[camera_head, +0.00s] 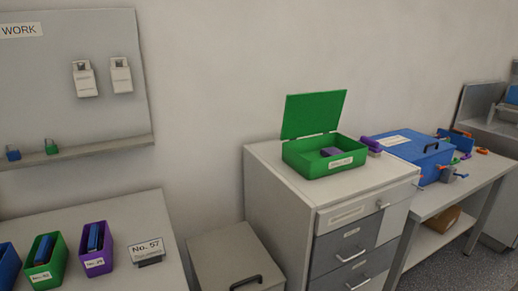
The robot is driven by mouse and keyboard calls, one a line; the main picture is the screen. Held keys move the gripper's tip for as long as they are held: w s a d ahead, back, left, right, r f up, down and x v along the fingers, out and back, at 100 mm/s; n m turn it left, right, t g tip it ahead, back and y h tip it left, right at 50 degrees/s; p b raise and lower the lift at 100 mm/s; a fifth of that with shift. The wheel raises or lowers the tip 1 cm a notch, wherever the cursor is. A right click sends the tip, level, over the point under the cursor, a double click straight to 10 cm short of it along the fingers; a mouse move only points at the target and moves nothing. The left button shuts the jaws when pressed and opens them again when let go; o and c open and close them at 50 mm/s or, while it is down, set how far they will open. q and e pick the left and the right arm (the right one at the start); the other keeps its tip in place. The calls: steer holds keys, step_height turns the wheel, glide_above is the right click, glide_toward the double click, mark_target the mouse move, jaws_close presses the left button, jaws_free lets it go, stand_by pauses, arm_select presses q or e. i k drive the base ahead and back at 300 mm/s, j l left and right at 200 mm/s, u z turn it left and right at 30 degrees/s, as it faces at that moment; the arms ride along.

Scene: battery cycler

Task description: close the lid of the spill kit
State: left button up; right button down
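A green box (345,162) stands on top of the drawer cabinet, its lid (313,115) raised upright at the back. A purple item (330,152) lies inside it. The label on its front is too small to read, so I cannot tell for certain that it is the spill kit. A blue case (410,148) with a dark handle and a white label sits to its right, its lid down. Neither of my grippers is in view.
Small clamp-like items (450,172) lie by the blue case. A left table (158,278) holds open bins (95,248) and a sign (147,251).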

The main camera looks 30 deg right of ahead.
mark_target(312, 113)
steer(key=z, duration=1.3)
